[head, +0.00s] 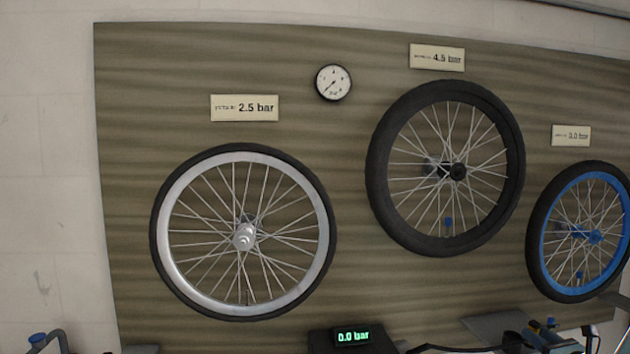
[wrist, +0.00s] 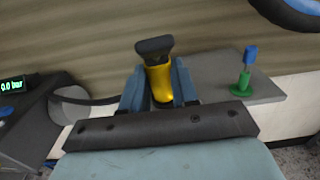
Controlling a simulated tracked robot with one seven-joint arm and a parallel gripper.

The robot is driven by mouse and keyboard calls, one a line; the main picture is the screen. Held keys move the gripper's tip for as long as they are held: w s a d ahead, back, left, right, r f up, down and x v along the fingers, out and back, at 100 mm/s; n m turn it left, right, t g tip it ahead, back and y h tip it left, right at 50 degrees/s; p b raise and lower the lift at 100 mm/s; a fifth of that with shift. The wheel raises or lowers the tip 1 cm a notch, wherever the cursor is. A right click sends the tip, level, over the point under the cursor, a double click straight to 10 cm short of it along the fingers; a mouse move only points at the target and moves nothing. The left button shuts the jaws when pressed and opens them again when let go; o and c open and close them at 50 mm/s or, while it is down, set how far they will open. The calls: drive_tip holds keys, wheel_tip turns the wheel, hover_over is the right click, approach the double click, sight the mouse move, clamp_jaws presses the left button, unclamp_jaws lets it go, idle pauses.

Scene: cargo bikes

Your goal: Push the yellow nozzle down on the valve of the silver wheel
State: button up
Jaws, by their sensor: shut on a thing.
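The silver wheel (head: 169,240) is mounted at the left of the striped board in the head view, with a black tyre. Its valve (head: 248,297) looks like a small dark stem at the bottom of the rim, too small to see clearly. My gripper (wrist: 158,85) is shut on the yellow nozzle (wrist: 160,82) in the wrist view, a blue finger on each side and the nozzle's dark head above them. In the head view, the yellow nozzle (head: 536,326) shows small at the bottom right, far from the silver wheel and below the blue wheel.
A black wheel (head: 380,170) and a blue wheel (head: 543,240) hang to the right. A gauge (head: 333,83) is above. The display (head: 352,337) reads 0.0 bar. In the wrist view, a grey shelf (wrist: 262,92) carries a green stand (wrist: 240,88) with a blue piece (wrist: 250,55).

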drive_tip(key=s, duration=0.6)
drive_tip(key=shift+d, duration=0.2)
